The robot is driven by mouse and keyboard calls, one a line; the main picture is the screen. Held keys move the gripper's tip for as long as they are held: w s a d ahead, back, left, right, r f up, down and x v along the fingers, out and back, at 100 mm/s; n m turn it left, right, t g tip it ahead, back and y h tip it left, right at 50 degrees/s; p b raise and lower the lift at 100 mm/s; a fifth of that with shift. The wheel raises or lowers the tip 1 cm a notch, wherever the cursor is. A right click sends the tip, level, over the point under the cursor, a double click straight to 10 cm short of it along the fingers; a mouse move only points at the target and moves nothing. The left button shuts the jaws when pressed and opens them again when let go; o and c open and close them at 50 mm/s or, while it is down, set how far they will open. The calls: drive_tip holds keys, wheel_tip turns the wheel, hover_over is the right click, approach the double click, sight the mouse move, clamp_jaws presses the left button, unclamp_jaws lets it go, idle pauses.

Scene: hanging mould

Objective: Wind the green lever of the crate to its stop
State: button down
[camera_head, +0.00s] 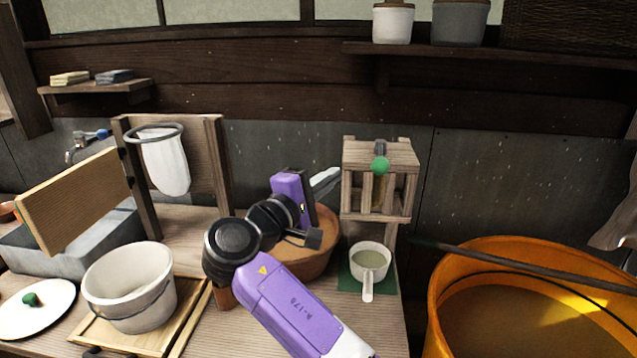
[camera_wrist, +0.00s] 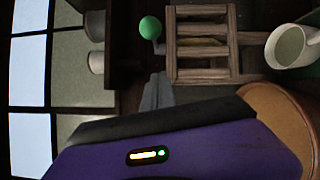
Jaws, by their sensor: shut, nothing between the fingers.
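The crate (camera_head: 358,208) is a small slatted wooden frame fixed on a post at the back of the bench. Its green lever knob (camera_head: 380,164) sits at the crate's upper front, on a short grey arm that runs up to the top. In the wrist view, which is turned sideways, the green knob (camera_wrist: 150,28) and the slatted crate (camera_wrist: 202,50) show at the top. My gripper (camera_head: 336,172) is left of the crate, at about the knob's height, apart from it. Its fingers (camera_wrist: 156,90) are shut and empty.
A white cup (camera_head: 368,260) with liquid stands on a green mat below the crate. A brown bowl (camera_head: 318,262) is behind my arm. A white bucket (camera_head: 128,290) and a hanging cloth strainer (camera_head: 165,165) are at left. A large orange tub (camera_head: 440,310) fills the right.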

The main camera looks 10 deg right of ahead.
drive_tip(key=shift+d+r+p, duration=0.25)
drive_tip(key=shift+d+p, duration=0.25)
drive_tip(key=shift+d, duration=0.95)
drive_tip(key=shift+d+r+p, duration=0.2)
drive_tip(key=shift+d+p, duration=0.3)
drive_tip(key=shift+d, duration=0.95)
